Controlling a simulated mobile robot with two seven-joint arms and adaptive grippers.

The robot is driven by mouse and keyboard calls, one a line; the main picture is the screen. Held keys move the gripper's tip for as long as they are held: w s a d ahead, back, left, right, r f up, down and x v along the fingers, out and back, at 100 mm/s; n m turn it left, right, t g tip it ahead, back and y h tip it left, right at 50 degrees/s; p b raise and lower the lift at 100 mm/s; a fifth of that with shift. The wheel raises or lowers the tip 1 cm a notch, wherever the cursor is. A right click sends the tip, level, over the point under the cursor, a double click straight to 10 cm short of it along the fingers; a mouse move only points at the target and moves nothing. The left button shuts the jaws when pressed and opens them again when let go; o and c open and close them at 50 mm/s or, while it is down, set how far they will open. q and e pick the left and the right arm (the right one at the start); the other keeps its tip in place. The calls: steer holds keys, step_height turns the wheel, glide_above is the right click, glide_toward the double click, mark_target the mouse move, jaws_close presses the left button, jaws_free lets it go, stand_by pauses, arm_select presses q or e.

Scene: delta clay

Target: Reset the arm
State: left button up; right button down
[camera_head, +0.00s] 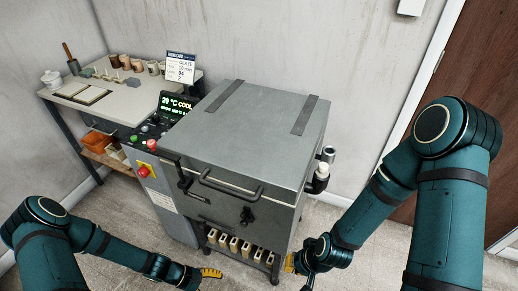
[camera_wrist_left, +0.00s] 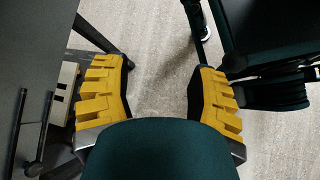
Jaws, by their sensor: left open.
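My left gripper (camera_head: 207,275) is low in front of the kiln, at the lower left in the head view. In the left wrist view the left gripper (camera_wrist_left: 160,95) has its yellow fingers wide apart with only bare floor between them. My right gripper (camera_head: 297,268) is low at the kiln's front right corner. Its yellow fingertips show only partly, so its opening is unclear. I see nothing held in either gripper. The grey kiln (camera_head: 250,115) stands between the arms with its lid down.
A worktable (camera_head: 125,103) with cups, a card stand (camera_head: 182,68) and a white jar (camera_head: 52,79) stands at the back left. Orange bins (camera_head: 97,140) sit below it. Several pale blocks (camera_head: 234,245) lie under the kiln. A brown door (camera_head: 470,80) is at right. Floor in front is free.

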arm_select(q)
steer(key=w+d+r+m+t+y, duration=0.1)
steer(key=d+r+m+y, duration=0.1)
steer(key=r+m, duration=0.3)
steer(key=d+r+m+t+y, duration=0.1)
steer(key=d+r+m+y, duration=0.2)
steer(key=r+m, duration=0.3)
step_height(320, 180, up, 2)
steer(key=shift+w+r+m+t+y, duration=0.15)
steer(key=shift+w+m+t+y, duration=0.15)
steer(key=shift+w+y, duration=0.1)
